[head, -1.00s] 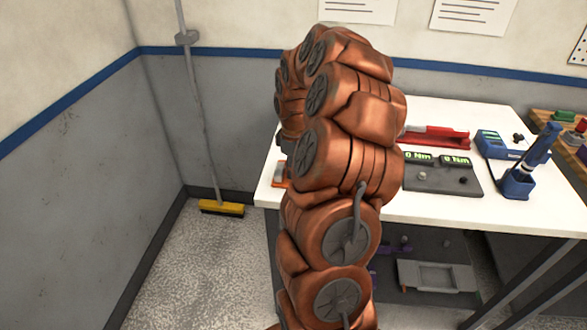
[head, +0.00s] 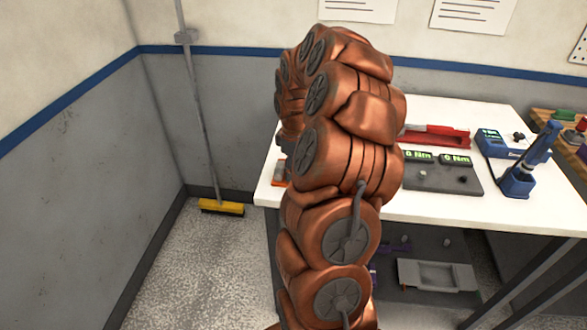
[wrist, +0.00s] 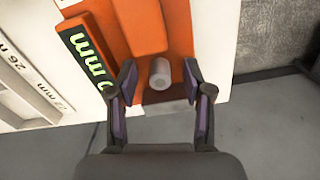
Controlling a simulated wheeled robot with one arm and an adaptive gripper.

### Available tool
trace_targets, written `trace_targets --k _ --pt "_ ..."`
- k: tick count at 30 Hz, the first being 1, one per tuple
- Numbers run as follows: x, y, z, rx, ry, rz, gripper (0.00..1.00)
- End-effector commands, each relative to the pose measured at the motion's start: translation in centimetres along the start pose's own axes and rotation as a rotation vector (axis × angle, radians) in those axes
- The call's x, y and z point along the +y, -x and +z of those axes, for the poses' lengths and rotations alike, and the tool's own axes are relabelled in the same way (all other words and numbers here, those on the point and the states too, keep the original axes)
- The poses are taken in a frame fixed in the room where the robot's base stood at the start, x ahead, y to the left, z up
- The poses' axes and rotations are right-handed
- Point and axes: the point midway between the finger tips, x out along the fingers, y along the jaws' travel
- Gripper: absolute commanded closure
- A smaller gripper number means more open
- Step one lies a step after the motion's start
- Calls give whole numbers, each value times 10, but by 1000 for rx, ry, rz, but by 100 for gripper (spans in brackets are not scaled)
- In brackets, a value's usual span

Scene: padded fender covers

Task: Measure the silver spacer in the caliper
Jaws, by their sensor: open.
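The silver spacer (wrist: 160,74) is a small pale cylinder in the wrist view. It stands at the near end of the orange caliper (wrist: 180,22), close to its raised orange block. The caliper has a dark display (wrist: 86,59) with green "mm" lettering. My gripper (wrist: 160,82) is open, with one finger on each side of the spacer and visible gaps between. I cannot tell whether the spacer touches the caliper's block. In the head view my arm hides the gripper and spacer; only a bit of orange (head: 281,171) shows at the table's left edge.
A pale plate with millimetre labels (wrist: 25,65) lies left of the caliper. The white table (head: 420,207) ends close by, with floor beyond. A torque tester (head: 437,181), a red tool (head: 436,135) and a blue device (head: 518,184) stand further right.

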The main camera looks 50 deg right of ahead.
Motion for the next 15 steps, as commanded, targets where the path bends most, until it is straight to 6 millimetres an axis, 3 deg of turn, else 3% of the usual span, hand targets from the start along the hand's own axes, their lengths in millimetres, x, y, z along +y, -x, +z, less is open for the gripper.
trace_targets --k 5,15 --pt "1 12 -1 3 0 5 49" --pt "1 74 -1 4 0 5 49"
